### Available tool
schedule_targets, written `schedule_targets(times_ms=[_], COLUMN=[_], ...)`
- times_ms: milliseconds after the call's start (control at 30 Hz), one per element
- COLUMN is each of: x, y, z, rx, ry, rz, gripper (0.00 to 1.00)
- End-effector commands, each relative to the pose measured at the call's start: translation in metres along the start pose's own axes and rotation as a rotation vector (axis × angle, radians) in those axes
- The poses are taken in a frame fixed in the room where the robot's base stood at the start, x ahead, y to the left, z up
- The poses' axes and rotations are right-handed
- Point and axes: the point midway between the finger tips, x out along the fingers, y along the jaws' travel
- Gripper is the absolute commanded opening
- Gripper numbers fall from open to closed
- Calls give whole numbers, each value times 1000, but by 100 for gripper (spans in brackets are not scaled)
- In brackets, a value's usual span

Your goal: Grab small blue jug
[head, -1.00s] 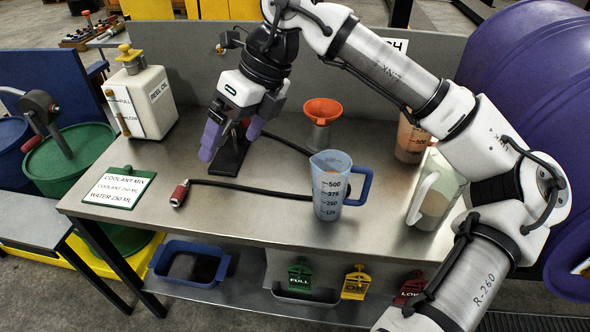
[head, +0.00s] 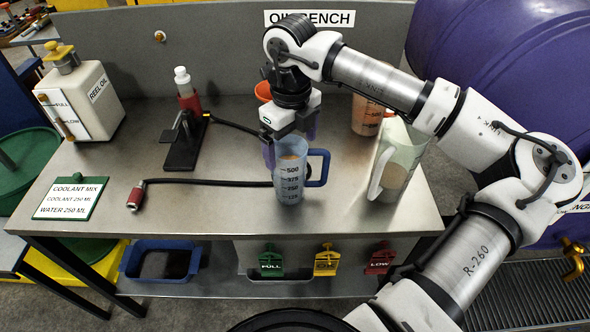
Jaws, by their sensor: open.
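The small blue jug (head: 290,184) is translucent, with a blue handle on its right and a printed scale on its front. It stands upright near the front middle of the bench. My gripper (head: 290,150) points down at the back of the jug, with one purple finger at the upper left of the jug and the other to the right, behind the rim. The jaws are open. The jug hides part of the left finger, so I cannot tell whether the fingers touch it.
A larger clear jug (head: 400,165) stands right of the blue jug, with an orange-filled jug (head: 367,113) behind it. An orange funnel (head: 263,91) is partly hidden by my gripper. A black hose (head: 215,182) lies left. A dark stand (head: 185,145) and white oil can (head: 82,102) stand farther left.

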Motion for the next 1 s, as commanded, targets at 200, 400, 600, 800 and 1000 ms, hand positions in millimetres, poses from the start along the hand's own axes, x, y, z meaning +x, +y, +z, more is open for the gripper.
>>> schedule_targets(times_ms=[200,400,600,800,1000], x=[25,48,50,50,50], y=[-3,-4,-4,-4,-4], z=[3,3,3,3,3], rx=[-1,0,0,0,0], ry=[1,1,0,0,0], rz=[5,2,0,0,0], gripper=[94,94,94,73,47])
